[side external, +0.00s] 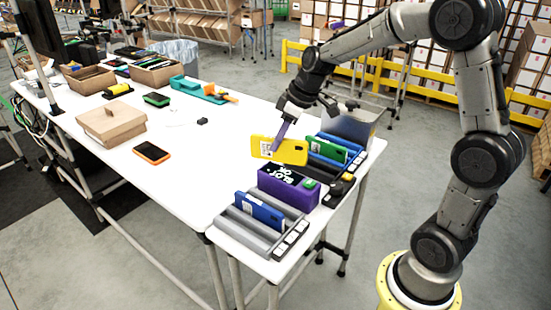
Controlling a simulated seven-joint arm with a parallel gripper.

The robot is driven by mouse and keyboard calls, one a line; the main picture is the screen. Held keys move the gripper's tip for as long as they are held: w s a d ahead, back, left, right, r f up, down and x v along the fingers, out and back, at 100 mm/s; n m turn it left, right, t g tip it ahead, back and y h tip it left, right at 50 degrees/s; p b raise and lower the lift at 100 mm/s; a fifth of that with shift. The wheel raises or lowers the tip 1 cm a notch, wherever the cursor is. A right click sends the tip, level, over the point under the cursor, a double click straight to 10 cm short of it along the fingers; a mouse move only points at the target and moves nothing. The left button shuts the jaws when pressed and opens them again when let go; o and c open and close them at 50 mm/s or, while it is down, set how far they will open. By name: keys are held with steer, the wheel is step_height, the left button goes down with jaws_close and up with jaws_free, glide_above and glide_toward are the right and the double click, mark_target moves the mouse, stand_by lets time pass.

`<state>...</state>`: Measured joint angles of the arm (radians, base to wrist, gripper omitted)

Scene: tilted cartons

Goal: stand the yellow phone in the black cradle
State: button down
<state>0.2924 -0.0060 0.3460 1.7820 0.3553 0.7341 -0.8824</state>
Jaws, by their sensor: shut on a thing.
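The yellow phone (291,152) is held on its long edge, its broad face with a white label toward the camera. My gripper (277,147) is shut on it from above. The phone is at the left end of the black cradle (322,171), which lies between the purple box and the green phone. The phone hides part of that cradle. I cannot tell whether the phone's lower edge touches the cradle or is above it.
A purple box (286,189) and a grey cradle (233,226) with a blue phone (260,209) stand in front. A green phone (327,149) stands close behind. An orange-edged phone (152,153) and a cardboard box (111,125) lie left. The table's middle is clear.

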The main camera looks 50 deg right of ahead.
steer(key=shift+s+d+f+m+h, duration=0.35)
steer(key=shift+d+f+m, duration=0.35)
steer(key=shift+d+f, duration=1.5)
steer(key=shift+s+d+f+m+h, duration=0.2)
steer(key=shift+s+d+f+m, duration=0.4)
steer(key=shift+d+f, duration=1.55)
steer(key=shift+s+d+f+m+h, duration=0.25)
steer(key=shift+d+f+m, duration=0.7)
steer(key=shift+d, duration=2.3)
steer(key=shift+f, duration=0.45)
steer(key=c, duration=0.8)
jaws_free()
steer(key=shift+o, duration=0.2)
steer(key=v, duration=1.3)
steer(key=shift+s+r, duration=0.3)
steer(key=shift+r, duration=0.05)
